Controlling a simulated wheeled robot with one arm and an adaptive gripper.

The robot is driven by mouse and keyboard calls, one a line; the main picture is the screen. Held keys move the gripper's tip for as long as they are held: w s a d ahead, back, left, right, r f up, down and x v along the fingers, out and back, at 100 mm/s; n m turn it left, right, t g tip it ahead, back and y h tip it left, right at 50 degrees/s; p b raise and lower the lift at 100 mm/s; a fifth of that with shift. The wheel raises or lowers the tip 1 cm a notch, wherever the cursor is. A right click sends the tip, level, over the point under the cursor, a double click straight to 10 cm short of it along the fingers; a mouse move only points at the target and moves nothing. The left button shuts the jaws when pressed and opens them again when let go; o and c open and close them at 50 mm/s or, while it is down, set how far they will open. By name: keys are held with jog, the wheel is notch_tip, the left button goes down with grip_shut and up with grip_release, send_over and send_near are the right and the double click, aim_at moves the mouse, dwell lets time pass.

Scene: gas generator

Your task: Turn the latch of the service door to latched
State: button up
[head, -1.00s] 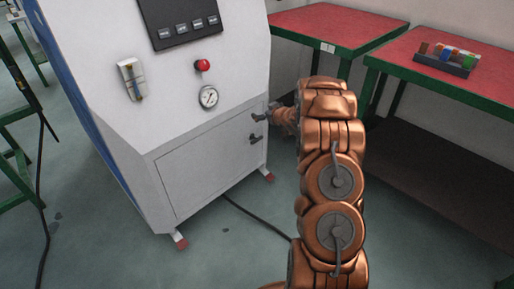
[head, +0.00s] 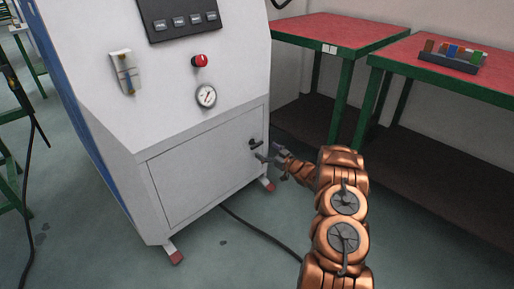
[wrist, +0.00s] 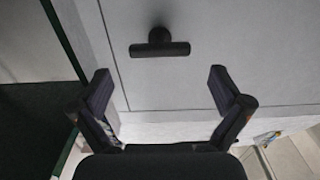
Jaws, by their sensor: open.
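The service door (head: 205,175) is the light grey panel low on the front of the white generator cabinet, and it looks closed. Its latch (head: 254,142) is a small dark handle near the door's right edge. In the wrist view the latch (wrist: 160,48) is a dark bar on a round stub, lying sideways across the picture. My gripper (head: 267,153) is just below and right of the latch in the head view. In the wrist view my gripper (wrist: 160,84) has its fingers wide apart, empty, with the latch beyond the tips and between their lines, apart from both.
Red-topped tables (head: 340,30) with green legs stand to the right. A black cable (head: 262,229) runs over the floor. The floor before the door is otherwise clear.

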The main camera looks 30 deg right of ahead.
aim_at(258, 145)
jog(key=shift+b+x, duration=0.75)
jog(key=shift+x, duration=2.15)
jog(key=shift+c, duration=0.3)
jog(key=c, duration=1.6)
jog(key=shift+o, duration=0.2)
jog(key=shift+a, duration=0.1)
